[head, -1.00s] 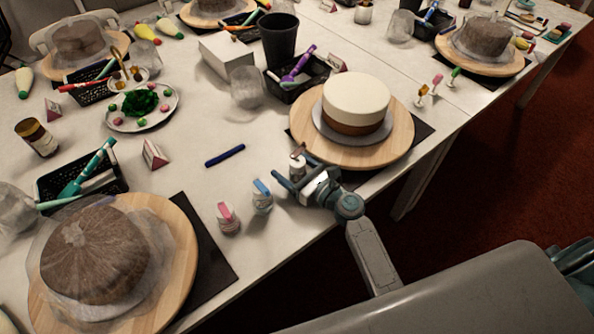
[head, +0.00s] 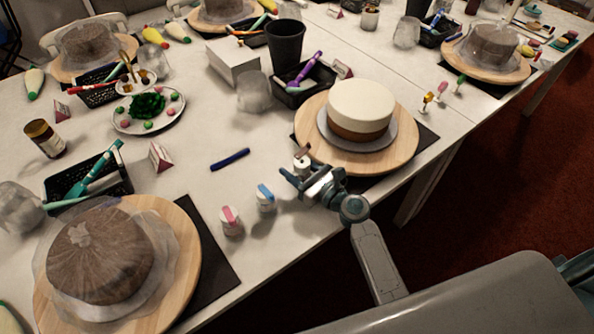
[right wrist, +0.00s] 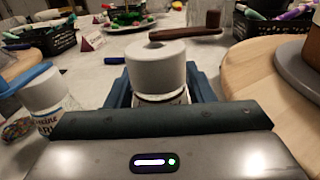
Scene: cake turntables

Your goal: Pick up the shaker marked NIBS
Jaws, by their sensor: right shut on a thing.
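My right gripper (head: 302,180) is shut on a small white shaker with a brown lid part (head: 302,156), near the table's front edge beside the cake turntable. In the right wrist view the held shaker (right wrist: 156,70) stands upright between the fingers; its brown piece points to the right. Its label is hidden, so I cannot read NIBS on it. A shaker with a blue lid (head: 265,198) and one with a pink lid (head: 231,221) stand to its left; the blue-lidded one (right wrist: 45,97) also shows in the right wrist view, its lettering only partly readable. My left gripper is not in view.
A wooden turntable (head: 400,157) with a cream-topped cake (head: 360,108) is just right of the gripper. A dark blue pen (head: 230,159) lies behind the shakers. A covered cake (head: 100,255) on a turntable is at front left. Black baskets (head: 300,98) stand farther back.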

